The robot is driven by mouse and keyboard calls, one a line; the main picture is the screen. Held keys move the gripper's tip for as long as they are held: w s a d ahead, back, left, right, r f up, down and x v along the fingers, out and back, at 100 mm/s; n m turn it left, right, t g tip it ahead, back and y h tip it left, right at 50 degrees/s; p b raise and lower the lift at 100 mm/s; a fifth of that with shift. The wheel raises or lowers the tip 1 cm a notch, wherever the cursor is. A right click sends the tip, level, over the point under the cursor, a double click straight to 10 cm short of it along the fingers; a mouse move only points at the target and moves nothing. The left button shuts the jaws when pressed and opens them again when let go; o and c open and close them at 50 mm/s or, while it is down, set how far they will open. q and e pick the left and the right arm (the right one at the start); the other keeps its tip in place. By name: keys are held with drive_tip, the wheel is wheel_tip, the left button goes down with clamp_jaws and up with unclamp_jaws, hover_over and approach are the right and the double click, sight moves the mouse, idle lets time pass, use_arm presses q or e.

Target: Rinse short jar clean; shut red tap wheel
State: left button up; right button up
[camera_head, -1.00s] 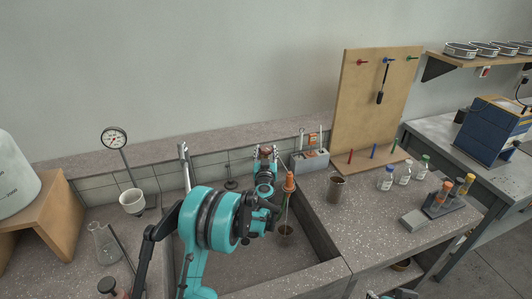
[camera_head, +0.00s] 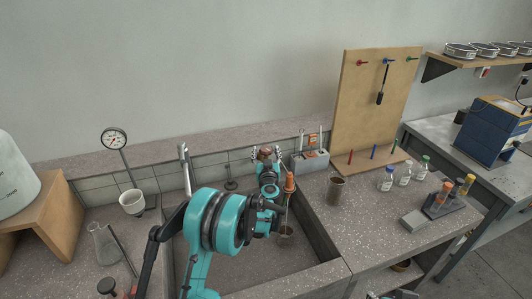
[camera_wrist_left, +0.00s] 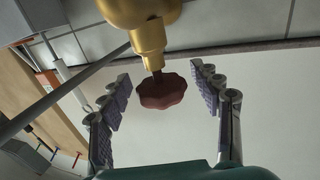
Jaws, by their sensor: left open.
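The red tap wheel (camera_wrist_left: 162,91) is a dark red, scalloped knob on a brass tap (camera_wrist_left: 150,45) in the left wrist view. My left gripper (camera_wrist_left: 160,100) is open, with one finger on each side of the wheel and a gap on both sides. In the head view my left gripper (camera_head: 265,154) is over the back of the sink. An orange-brown, nozzle-like piece (camera_head: 290,182) hangs right of it, above the drain. A grey-brown short jar (camera_head: 336,190) stands upright on the bench right of the sink. Only a small part of my right gripper (camera_head: 390,294) shows at the bottom edge.
The sink (camera_head: 255,270) lies below my left arm. Capped bottles (camera_head: 404,174), a tube rack (camera_head: 440,205) and a pegboard (camera_head: 370,105) are to the right. Bench around the jar is clear.

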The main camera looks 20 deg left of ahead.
use_arm(q)
drive_tip(key=v, duration=1.2)
